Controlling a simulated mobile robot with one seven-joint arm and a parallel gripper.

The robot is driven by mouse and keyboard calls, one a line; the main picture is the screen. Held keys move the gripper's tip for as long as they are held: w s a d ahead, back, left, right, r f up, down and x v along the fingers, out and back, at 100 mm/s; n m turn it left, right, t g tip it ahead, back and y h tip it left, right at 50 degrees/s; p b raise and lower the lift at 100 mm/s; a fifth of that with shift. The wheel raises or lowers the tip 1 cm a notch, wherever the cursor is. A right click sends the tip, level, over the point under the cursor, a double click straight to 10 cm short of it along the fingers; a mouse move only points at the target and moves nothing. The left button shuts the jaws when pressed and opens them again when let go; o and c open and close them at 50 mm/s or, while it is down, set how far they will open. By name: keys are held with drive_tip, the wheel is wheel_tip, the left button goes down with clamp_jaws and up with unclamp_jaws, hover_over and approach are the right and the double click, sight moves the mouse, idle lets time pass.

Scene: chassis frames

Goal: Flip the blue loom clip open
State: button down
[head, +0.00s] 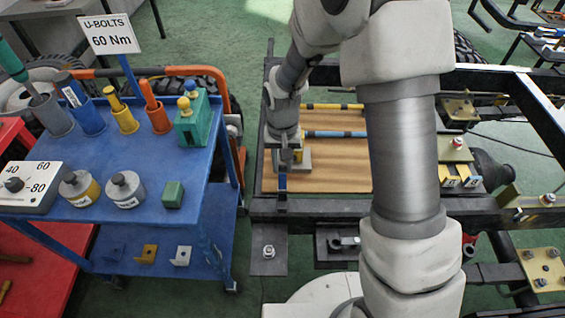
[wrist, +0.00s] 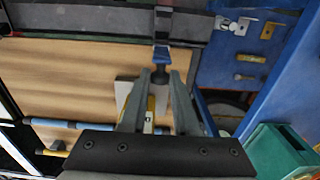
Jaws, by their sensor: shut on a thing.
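The blue loom clip (wrist: 161,53) shows in the wrist view just past my fingertips, at the dark frame rail along the board's edge. My gripper (wrist: 160,76) has its two fingers on either side of a dark blue part of the clip, shut on it. In the head view my gripper (head: 283,168) points down at the near left corner of the wooden board, and the clip (head: 282,184) shows as a small blue piece below it. The fingers partly hide the clip, and I cannot tell how far it is open.
The wooden board (head: 325,178) carries a blue-banded bar (head: 335,134) and a yellow-banded bar (head: 335,106). A pale block (wrist: 124,91) with a yellow part lies beneath my gripper. A blue cart (head: 130,165) with holders and weights stands at left. Dark frame rails surround the board.

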drive_tip(key=shift+w, duration=0.1)
drive_tip(key=shift+w+f+g+p, duration=0.25)
drive_tip(key=shift+w+g+p, duration=0.45)
drive_tip(key=shift+g+p, duration=0.2)
drive_tip(key=shift+w+f+g+p, duration=0.25)
drive_tip(key=shift+w+g+p, duration=0.5)
drive_tip(key=shift+g, duration=0.25)
drive_tip(key=shift+s, duration=0.1)
drive_tip(key=c, duration=0.7)
unclamp_jaws()
